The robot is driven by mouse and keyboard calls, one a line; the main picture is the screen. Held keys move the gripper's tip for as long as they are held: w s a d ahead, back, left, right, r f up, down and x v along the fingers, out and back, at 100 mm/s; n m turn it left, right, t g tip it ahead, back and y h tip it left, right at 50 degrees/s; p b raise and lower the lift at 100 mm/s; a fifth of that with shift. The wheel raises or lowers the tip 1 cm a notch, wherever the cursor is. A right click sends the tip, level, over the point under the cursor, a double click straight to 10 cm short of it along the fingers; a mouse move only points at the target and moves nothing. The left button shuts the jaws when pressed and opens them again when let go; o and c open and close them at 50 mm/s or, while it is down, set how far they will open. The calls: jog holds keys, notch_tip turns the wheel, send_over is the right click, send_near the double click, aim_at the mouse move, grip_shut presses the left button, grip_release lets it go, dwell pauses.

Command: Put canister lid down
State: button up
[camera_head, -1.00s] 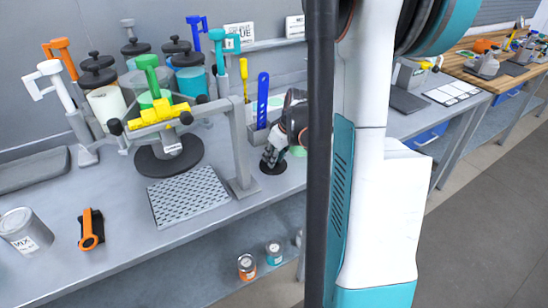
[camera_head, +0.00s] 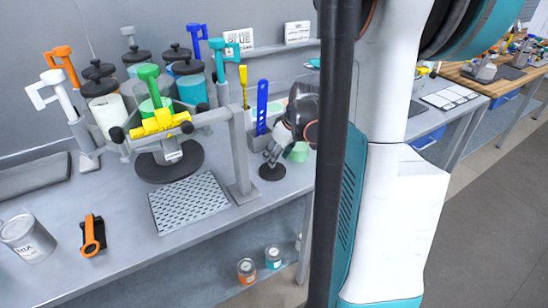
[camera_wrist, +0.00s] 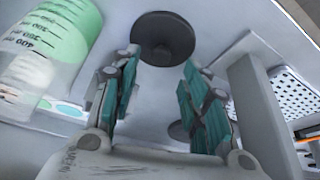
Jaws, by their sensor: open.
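The black canister lid (camera_head: 272,173) lies flat on the grey bench, right of the metal stand's post. In the wrist view the round lid (camera_wrist: 163,40), with its knob, is just beyond my fingertips. My gripper (camera_head: 271,157) is over the lid, fingers pointing down. In the wrist view my gripper (camera_wrist: 160,65) has its fingers spread apart, with nothing held between them. A clear canister (camera_wrist: 50,40) with green contents and volume markings stands beside the lid; it is partly hidden behind my arm in the head view (camera_head: 299,152).
The metal stand's post (camera_head: 241,160) and a perforated mat (camera_head: 188,203) are left of my gripper. A blue tool (camera_head: 262,105) stands upright behind it. Several lidded canisters fill the back left. The bench front edge is near the lid.

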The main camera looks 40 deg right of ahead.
jog(key=p+v, duration=0.2)
jog(key=v, duration=0.5)
jog(key=shift+r, duration=0.2)
jog(key=shift+f, duration=0.1)
